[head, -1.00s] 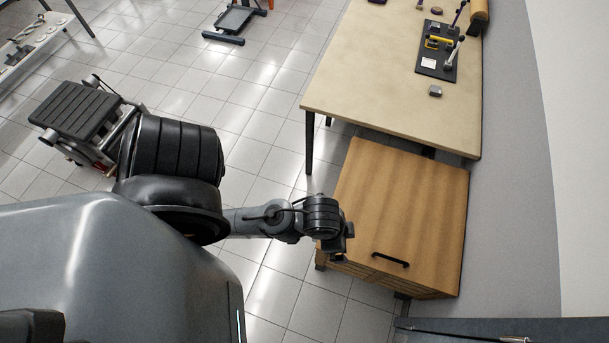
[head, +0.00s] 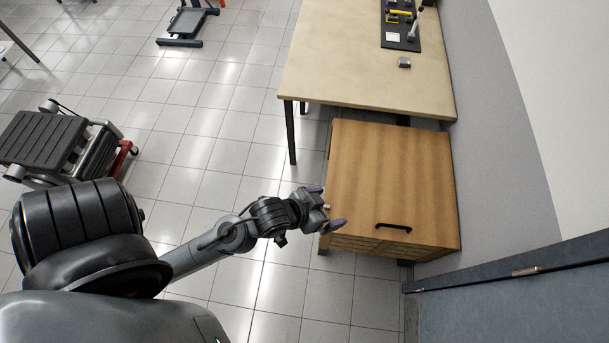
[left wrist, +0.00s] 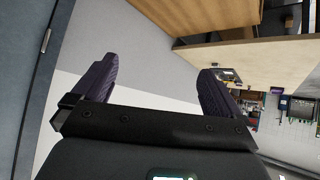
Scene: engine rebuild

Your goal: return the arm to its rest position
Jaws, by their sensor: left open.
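My left gripper (head: 328,208) is at the end of my left arm, which comes in from the left in the head view. It is close to the front left edge of the wooden cabinet (head: 395,180); I cannot tell whether it touches. Its two purple-padded fingers are spread apart with nothing between them. In the left wrist view the fingers of the left gripper (left wrist: 155,78) are also wide apart and empty, with the cabinet's wood (left wrist: 195,18) beyond them. My right gripper is not in view.
A light-topped workbench (head: 350,60) stands behind the cabinet, with a black tool mat (head: 398,30) and a small grey block (head: 404,62). A black stepped platform (head: 45,140) is at the left. A blue-grey surface (head: 530,300) is at the lower right. Tiled floor (head: 200,180) lies open between.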

